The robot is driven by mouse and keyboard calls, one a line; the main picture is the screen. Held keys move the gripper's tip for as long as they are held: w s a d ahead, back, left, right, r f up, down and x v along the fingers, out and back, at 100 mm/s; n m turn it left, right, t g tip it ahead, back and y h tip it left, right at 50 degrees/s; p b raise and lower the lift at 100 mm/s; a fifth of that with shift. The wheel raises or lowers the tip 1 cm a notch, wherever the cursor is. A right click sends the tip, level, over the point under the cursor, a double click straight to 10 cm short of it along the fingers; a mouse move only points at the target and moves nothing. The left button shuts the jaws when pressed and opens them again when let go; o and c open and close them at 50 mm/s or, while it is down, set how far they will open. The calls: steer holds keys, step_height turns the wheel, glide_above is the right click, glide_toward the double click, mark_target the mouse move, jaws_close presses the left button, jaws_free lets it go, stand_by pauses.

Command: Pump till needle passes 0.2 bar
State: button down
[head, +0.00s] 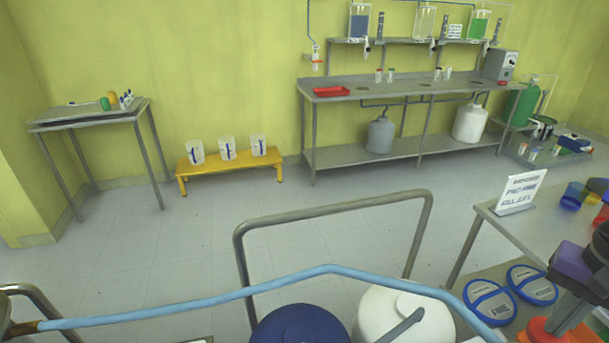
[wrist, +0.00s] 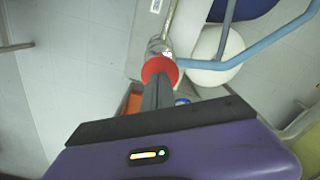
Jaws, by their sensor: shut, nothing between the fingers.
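My gripper (wrist: 156,88) has a purple body and dark fingers, closed together and empty. A round red knob (wrist: 160,69) lies at the fingertips in the wrist view, with a metal fitting (wrist: 158,46) just beyond it. I cannot tell whether the fingers touch the knob. In the head view my gripper (head: 563,322) is at the lower right edge, pointing down toward an orange-red part (head: 540,331), partly cut off by the frame. I can make out no gauge or needle in either view.
A light-blue hose (head: 250,289) crosses the foreground, over a dark-blue drum (head: 300,326) and a white drum (head: 400,315). A metal rail (head: 335,208) stands behind them. A bench with a sign (head: 521,191) and two blue-rimmed discs (head: 490,301) are at right.

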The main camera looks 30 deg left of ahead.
step_height(320, 180, down, 2)
steer(key=shift+f, duration=0.15)
step_height(320, 180, up, 6)
steer(key=p, duration=0.5)
steer(key=shift+p, duration=0.4)
step_height(320, 180, up, 6)
steer(key=p, duration=0.7)
stand_by(0.5)
